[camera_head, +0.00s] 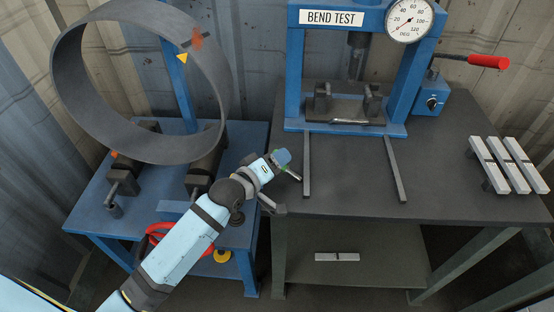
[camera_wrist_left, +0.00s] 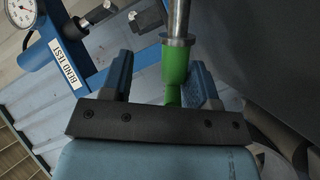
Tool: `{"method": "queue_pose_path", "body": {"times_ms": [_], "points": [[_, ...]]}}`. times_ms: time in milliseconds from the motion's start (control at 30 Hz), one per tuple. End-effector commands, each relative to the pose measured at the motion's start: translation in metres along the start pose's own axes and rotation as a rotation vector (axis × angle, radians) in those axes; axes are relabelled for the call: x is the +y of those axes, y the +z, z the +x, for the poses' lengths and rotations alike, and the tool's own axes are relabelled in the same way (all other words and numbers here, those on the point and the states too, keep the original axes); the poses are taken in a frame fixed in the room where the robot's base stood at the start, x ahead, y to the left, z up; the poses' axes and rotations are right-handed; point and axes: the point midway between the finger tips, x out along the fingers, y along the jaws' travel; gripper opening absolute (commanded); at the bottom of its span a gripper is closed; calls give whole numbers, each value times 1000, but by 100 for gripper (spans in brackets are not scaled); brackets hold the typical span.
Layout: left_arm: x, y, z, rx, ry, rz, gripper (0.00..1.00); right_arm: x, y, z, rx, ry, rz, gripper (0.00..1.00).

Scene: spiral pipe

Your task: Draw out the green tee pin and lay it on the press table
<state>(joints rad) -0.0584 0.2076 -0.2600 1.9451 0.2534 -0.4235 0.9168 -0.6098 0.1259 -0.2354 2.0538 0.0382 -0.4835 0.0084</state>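The green tee pin (camera_wrist_left: 174,68) shows in the left wrist view as a green grip below a steel collar and rod. A small bit of green (camera_head: 291,171) shows beside my gripper in the head view. My left gripper (camera_wrist_left: 160,80) is open, with the green grip between its blue fingers. The grip lies close to the right finger, with a clear gap to the left one. In the head view my left gripper (camera_head: 284,160) is at the left edge of the dark press table (camera_head: 350,190). My right gripper is in neither view.
The blue press (camera_head: 295,75) with its gauge stands at the back of the table. Several grey bars (camera_head: 508,165) lie at the right. A large steel ring (camera_head: 70,90) stands on the blue roller bench (camera_head: 95,205) at the left. The front middle of the table is clear.

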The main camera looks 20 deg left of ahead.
Motion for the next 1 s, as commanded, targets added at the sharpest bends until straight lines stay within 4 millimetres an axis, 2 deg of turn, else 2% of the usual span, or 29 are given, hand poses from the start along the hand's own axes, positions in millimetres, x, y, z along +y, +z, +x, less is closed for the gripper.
{"method": "queue_pose_path", "body": {"times_ms": [167,400,600,800,1000], "points": [[0,0,-30,-2,-2,1,54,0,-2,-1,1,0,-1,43],[0,1,-87,-3,-2,0,54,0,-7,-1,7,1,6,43],[0,0,-120,-1,-1,0,54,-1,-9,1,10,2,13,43],[0,0,-132,0,-1,0,54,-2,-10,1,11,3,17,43],[0,0,-133,0,0,0,54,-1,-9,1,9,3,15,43]]}}
